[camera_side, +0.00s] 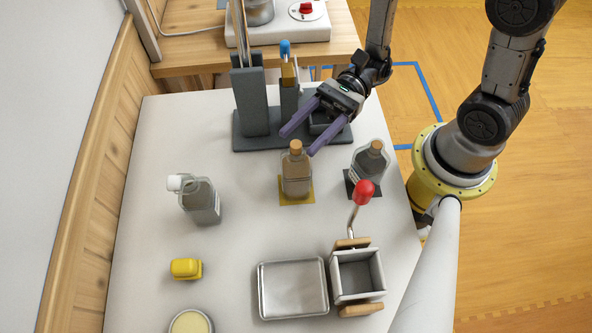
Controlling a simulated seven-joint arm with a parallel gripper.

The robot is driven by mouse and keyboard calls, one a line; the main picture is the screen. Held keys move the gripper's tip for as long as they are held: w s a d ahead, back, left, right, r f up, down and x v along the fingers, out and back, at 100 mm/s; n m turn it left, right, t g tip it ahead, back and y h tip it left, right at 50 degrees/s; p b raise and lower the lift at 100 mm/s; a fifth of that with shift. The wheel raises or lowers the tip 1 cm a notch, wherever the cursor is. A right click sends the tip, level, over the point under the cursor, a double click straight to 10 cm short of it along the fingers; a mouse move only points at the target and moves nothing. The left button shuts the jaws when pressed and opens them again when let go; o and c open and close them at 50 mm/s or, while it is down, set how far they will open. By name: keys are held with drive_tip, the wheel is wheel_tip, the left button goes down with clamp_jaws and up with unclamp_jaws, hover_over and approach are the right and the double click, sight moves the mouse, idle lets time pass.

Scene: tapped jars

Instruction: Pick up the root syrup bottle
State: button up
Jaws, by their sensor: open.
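Three bottles stand upright on the white table. One with a cork (296,175) is on a yellow square in the middle. Another with a cork (369,165) is on a dark square to its right. A third, with a white cap or spout (202,203), stands at the left. I cannot read any label, so I cannot tell which is the root syrup bottle. My gripper (297,144) is open and empty, its purple fingers pointing down and left. In the picture the fingertips lie on either side of the middle bottle's cork; I see no contact.
A grey stand (252,105) with uprights is behind the bottles. In front are a metal tray (293,314), a square box (358,277) with a red-knobbed lever (363,194), a yellow block (186,268) and a round dish (191,323).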

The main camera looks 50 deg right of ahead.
sight(292, 149)
drive_tip(key=shift+s+a+r, duration=0.15)
drive_tip(key=shift+a, duration=1.15)
drive_tip(key=shift+s+a+r, duration=0.15)
drive_tip(key=shift+a, duration=1.7)
drive_tip(key=shift+w, duration=0.1)
clamp_jaws()
